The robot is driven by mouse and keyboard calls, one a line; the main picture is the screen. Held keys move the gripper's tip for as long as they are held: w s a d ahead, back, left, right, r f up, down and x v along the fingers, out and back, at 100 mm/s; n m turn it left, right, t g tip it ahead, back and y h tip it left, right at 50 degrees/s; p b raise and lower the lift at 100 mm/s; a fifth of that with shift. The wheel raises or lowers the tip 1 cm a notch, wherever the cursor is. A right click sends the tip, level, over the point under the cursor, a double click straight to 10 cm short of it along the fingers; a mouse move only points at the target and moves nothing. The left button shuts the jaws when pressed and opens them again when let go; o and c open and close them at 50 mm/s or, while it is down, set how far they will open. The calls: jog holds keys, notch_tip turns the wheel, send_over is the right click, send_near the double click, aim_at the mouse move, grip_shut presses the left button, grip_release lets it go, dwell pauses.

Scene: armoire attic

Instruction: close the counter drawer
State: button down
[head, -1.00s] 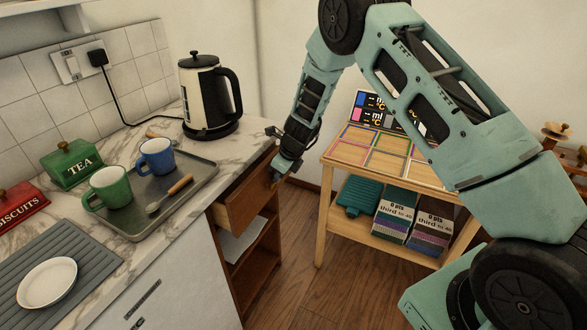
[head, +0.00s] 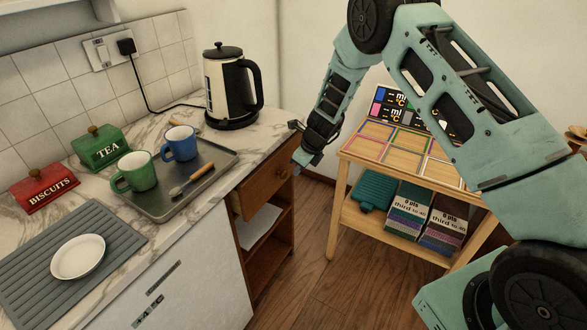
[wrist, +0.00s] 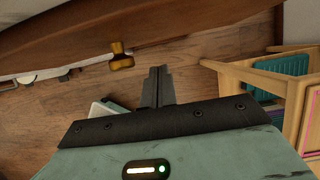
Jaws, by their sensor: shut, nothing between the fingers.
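The counter drawer (head: 264,190) is a brown wooden drawer with a small round knob (head: 284,173), under the marble counter's right end. In the head view my gripper (head: 299,158) is just right of and above the knob; contact is unclear.
A kettle (head: 233,85) stands on the counter above the drawer. A tray (head: 215,160) holds a green mug, a blue mug and a spoon. Open shelves (head: 268,250) lie under the drawer. A wooden table (head: 345,165) stands close right of my gripper, with bare floor between.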

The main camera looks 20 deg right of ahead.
aim_at(289, 154)
jog(key=s+v, duration=0.1)
jog(key=v, duration=0.9)
jog(key=s+d+f+t+y+b, duration=0.1)
jog(key=d+f+t+y+b, duration=0.3)
jog(key=b, duration=0.8)
jog(key=shift+h, duration=0.6)
jog(key=x, duration=0.3)
jog(key=w+r+x, duration=0.1)
jog(key=x, duration=0.6)
jog(key=shift+w+a+r, duration=0.25)
jog(key=shift+w+r, duration=0.05)
jog(key=shift+w, duration=0.1)
jog(key=shift+w+a, duration=0.3)
jog(key=shift+w, duration=0.15)
jog(key=w+a+p, duration=0.2)
jog(key=w, duration=0.1)
jog(key=shift+w+a, duration=0.2)
jog(key=shift+a, duration=0.2)
jog(key=shift+w+a+r, duration=0.1)
jog(key=shift+w+a, duration=0.15)
jog(key=shift+w, duration=0.05)
